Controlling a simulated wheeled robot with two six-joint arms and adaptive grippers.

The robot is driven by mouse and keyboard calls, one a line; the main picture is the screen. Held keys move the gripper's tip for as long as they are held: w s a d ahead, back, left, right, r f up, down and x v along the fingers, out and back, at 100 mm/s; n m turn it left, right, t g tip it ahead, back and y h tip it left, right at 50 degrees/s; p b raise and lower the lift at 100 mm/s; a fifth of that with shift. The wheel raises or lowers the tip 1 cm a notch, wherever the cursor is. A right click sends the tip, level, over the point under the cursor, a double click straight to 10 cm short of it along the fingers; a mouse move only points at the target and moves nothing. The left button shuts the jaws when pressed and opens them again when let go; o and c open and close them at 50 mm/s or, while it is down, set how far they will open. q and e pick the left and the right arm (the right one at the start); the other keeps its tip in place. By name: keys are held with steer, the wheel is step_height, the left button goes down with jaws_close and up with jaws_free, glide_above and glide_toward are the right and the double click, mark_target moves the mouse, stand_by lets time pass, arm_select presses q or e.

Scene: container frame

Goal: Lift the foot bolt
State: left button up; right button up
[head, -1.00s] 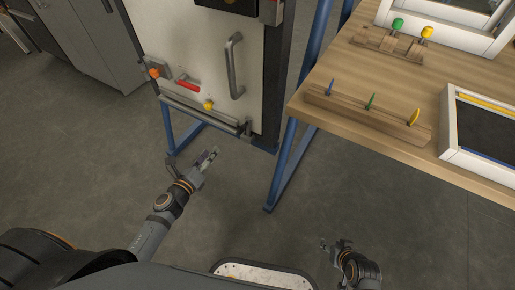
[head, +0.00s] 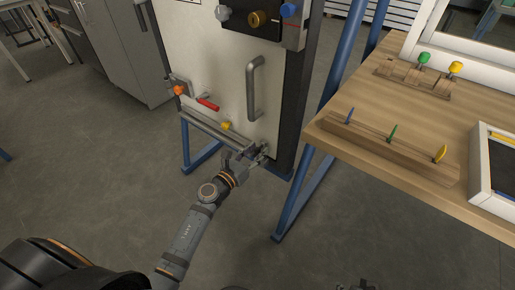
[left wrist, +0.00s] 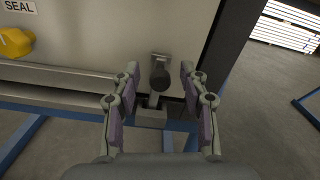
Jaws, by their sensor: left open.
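The foot bolt (left wrist: 159,78) is a dark grey knob on a metal plate with a bar running down into a block, at the lower right corner of the pale door panel. In the head view the foot bolt (head: 263,149) is partly hidden by my left gripper. My left gripper (head: 251,160) is open, its fingers on either side of the bolt knob in the left wrist view, with gaps visible on both sides. I cannot tell how far the fingertips are from it in depth. Only a sliver of my right gripper (head: 362,286) shows at the bottom edge of the head view.
The door panel (head: 228,75) carries a grey handle (head: 253,88), a red lever (head: 208,104), a yellow knob (head: 226,126) and a horizontal rail (head: 210,128). Blue frame legs (head: 300,205) stand close to the right, under a wooden table (head: 385,150). The floor in front is clear.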

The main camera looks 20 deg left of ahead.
arm_select(q)
steer(key=shift+w+d, duration=0.15)
steer(key=shift+w, duration=0.25)
jaws_close()
